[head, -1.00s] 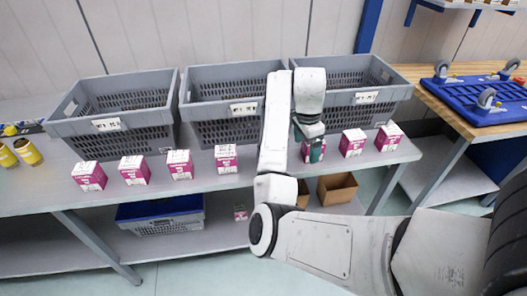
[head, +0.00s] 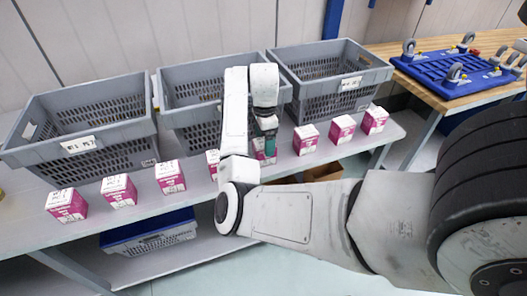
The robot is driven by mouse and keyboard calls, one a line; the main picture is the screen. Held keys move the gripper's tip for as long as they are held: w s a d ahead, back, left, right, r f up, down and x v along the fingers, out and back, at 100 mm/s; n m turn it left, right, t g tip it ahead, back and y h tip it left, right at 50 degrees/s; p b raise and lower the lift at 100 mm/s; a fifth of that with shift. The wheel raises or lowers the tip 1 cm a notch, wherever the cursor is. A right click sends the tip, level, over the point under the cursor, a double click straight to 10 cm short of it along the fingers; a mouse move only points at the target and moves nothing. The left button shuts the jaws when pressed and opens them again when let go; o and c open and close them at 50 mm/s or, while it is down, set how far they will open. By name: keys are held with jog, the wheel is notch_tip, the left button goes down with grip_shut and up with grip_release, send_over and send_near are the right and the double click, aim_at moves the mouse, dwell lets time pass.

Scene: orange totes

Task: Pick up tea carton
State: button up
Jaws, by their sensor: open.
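Several pink-and-white tea cartons stand in a row along the front of the grey table. My gripper (head: 267,137) is open and points down at one carton (head: 264,154) near the middle of the row. It hides part of that carton's top, and I cannot tell whether the fingers touch it. To its right stand three cartons, the nearest a clear one (head: 306,140). To its left, one carton (head: 212,162) is partly hidden by my arm, and others such as the leftmost carton (head: 66,206) are in plain view.
Three grey crates stand behind the cartons: left (head: 118,133), middle (head: 185,92) and right (head: 318,98). A blue crate (head: 150,236) sits on the lower shelf. A wooden bench (head: 420,100) at right holds a blue wheeled platform (head: 455,66).

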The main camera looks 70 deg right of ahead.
notch_tip(320, 180, down, 5)
jog(key=shift+a+p, duration=0.15)
jog(key=shift+p, duration=0.45)
jog(key=shift+c, duration=0.2)
jog(key=c, duration=1.1)
jog(key=shift+r, duration=0.1)
jog(key=shift+c, duration=0.2)
